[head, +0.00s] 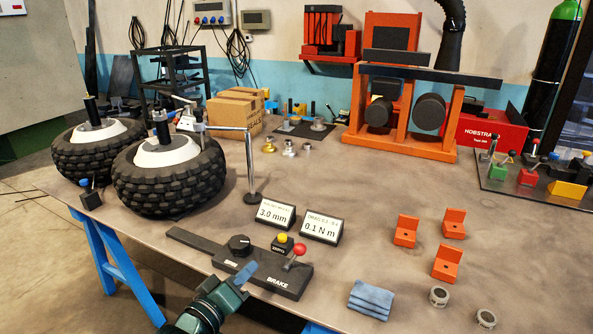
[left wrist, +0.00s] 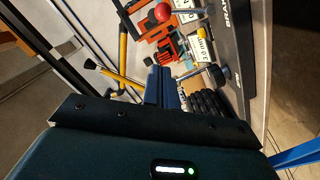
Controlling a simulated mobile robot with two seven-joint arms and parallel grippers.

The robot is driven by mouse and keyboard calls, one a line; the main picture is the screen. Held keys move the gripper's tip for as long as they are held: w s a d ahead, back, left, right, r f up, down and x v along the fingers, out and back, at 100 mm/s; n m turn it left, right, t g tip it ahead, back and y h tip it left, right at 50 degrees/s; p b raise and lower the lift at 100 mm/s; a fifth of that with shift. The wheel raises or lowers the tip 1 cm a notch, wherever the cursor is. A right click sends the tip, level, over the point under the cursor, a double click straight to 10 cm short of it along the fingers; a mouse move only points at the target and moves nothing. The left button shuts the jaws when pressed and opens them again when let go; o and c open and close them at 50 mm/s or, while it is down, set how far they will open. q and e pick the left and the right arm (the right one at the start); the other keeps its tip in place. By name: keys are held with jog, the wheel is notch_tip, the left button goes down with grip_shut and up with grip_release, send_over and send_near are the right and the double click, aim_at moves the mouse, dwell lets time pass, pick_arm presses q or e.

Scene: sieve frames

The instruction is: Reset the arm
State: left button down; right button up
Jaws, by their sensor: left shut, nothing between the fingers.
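My left gripper (head: 245,272) comes in at the bottom of the head view, in front of the table's near edge. Its blue fingers are closed together and hold nothing; they also show shut in the left wrist view (left wrist: 160,85). My right gripper is not in view.
A thin jointed stand (head: 250,165) and two display signs (head: 322,227) stand mid-table. Orange brackets (head: 446,263), a folded blue cloth (head: 371,299) and small round parts lie at right. The table's centre right is clear.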

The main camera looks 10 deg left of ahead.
pick_arm(q)
jog(key=s+f+m+g+y+p, duration=0.1)
jog(key=s+f+m+g, duration=0.1)
jog(key=s+f+m, duration=0.2)
jog(key=s+f+m+g+y+p, duration=0.1)
jog(key=s+f+m+g+y, duration=0.1)
jog(key=s+f, duration=0.8)
jog(key=s+d+m+g, duration=0.1)
jog(key=s+m, duration=0.1)
jog(key=s, duration=0.5)
jog(key=shift+g, duration=0.3)
